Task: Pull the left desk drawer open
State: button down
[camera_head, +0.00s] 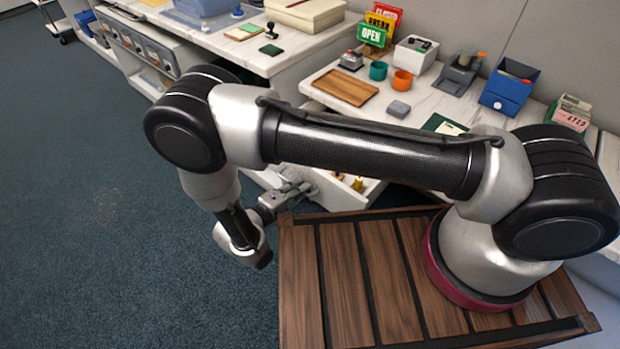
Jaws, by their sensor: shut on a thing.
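The white desk drawer (340,198) shows below the desk top, partly hidden behind my arm. It stands partly out from the desk, and small things, one of them yellow (357,184), show inside it. My gripper (296,188) is at the drawer's left front edge, with its fingers closed at the drawer front. The handle itself is hidden by the fingers, so the exact grip is too small to see.
The marble-topped desk (325,92) holds a wooden tray (345,87), teal and orange cups (402,80), a blue box (508,88) and signs. My slatted wooden base top lies in front. Open blue carpet (90,220) fills the left.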

jog(key=shift+v, duration=0.75)
jog(key=shift+f, duration=0.2)
jog(key=c, duration=1.5)
grip_release()
jog(key=v, duration=1.2)
